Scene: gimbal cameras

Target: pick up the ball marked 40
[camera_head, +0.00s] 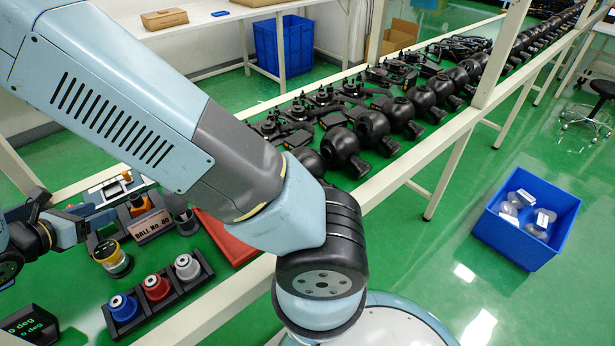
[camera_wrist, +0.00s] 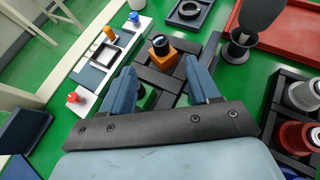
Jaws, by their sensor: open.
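A dark plate reading "BALL No. 40" (camera_head: 153,225) stands on the green bench at the left in the head view. Behind it is an orange block (camera_head: 139,204). In the wrist view the orange block (camera_wrist: 157,57) carries a small dark round piece (camera_wrist: 160,43) and sits on a dark frame. No number is readable on that piece, and I cannot tell whether it is the ball. My gripper (camera_wrist: 161,75) is open, its two blue fingers apart with nothing held. The block lies beyond the fingertips, between their lines. In the head view my arm covers part of the bench.
A rack (camera_head: 160,297) holds blue, red and grey-white pieces. A red tray (camera_head: 226,240) lies beside my arm. A dark cup (camera_wrist: 237,47) with a grey piece stands right of the fingers. Several black ball-shaped units (camera_head: 372,126) line the long bench. A blue bin (camera_head: 515,245) stands on the floor.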

